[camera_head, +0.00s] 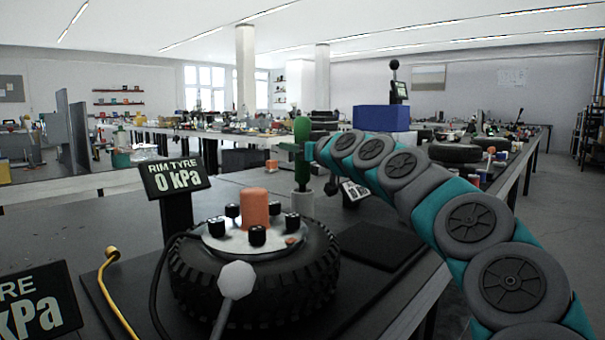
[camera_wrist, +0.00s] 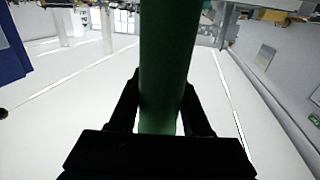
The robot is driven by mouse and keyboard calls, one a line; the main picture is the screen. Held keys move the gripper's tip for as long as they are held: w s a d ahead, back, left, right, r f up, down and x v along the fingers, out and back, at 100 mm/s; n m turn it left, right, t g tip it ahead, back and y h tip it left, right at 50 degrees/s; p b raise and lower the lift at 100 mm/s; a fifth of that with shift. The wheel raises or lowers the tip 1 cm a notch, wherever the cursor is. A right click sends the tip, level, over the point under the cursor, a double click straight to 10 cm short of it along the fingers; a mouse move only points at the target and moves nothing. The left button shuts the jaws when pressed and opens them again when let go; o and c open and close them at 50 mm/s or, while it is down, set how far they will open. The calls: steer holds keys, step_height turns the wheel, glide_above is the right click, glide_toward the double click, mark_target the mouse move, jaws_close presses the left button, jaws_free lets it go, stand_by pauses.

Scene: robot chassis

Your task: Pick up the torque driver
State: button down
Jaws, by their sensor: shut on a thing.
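The torque driver (camera_head: 302,148) has a green handle and stands upright behind the wheel. Its lower end is at a pale grey cylindrical holder (camera_head: 303,201); I cannot tell whether it is still inside or just above. My gripper (camera_head: 296,147) comes from the right and is shut around the green handle. In the wrist view the green handle (camera_wrist: 165,65) runs up between the two dark fingers of my gripper (camera_wrist: 162,108). The driver's tip is hidden.
A wheel with a black tyre (camera_head: 300,280), metal rim, black nuts and an orange hub (camera_head: 255,208) lies in front. A "0 kPa" display (camera_head: 176,177) stands at its left. A flat dark pad (camera_head: 380,244) lies at right. A blue box (camera_head: 381,118) stands farther back.

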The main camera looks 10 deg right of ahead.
steer(key=shift+r, duration=0.1)
step_height(320, 180, up, 19)
steer(key=p, duration=0.8)
stand_by(1.2)
stand_by(1.2)
